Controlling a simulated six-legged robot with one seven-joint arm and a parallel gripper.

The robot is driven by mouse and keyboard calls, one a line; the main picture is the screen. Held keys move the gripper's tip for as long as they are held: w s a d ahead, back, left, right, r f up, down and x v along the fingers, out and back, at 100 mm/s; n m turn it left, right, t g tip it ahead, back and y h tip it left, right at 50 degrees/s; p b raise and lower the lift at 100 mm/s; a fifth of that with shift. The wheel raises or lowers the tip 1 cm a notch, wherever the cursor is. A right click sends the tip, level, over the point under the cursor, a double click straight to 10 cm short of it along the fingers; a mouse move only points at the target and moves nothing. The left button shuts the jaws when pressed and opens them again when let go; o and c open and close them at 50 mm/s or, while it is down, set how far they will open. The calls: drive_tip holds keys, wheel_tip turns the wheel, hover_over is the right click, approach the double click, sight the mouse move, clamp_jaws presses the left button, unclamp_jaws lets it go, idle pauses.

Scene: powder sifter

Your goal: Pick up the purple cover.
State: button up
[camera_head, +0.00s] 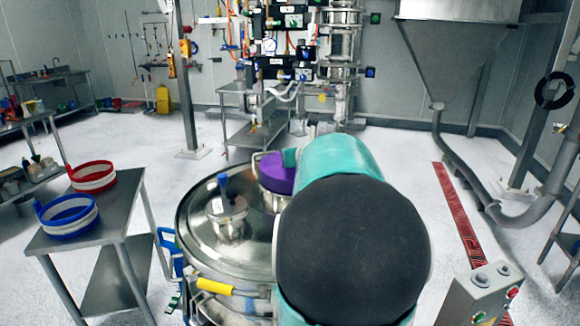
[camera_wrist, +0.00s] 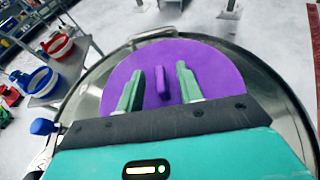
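The purple cover (camera_head: 275,176) sits on the steel sifter lid (camera_head: 200,232), partly hidden behind my arm in the head view. In the wrist view the cover (camera_wrist: 219,72) is a flat purple disc with a small upright purple handle (camera_wrist: 162,83) near its middle. My gripper (camera_wrist: 158,72) is open over the cover. Its two pale green fingers stand apart on either side of the handle, with gaps showing on both sides. Whether the fingertips are level with the handle is hard to tell. In the head view my arm hides most of the gripper.
A steel table (camera_head: 104,215) at left holds a red-rimmed ring (camera_head: 92,177) and a blue-rimmed ring (camera_head: 68,216). A metal port with a blue knob (camera_head: 226,205) rises from the lid beside the cover. A control box (camera_head: 480,297) stands at lower right.

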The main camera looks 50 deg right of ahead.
drive_tip(key=shift+w+d+f, duration=0.2)
drive_tip(key=shift+w+d, duration=0.15)
drive_tip(key=shift+w, duration=0.15)
clamp_jaws()
drive_tip(key=shift+r, duration=0.1)
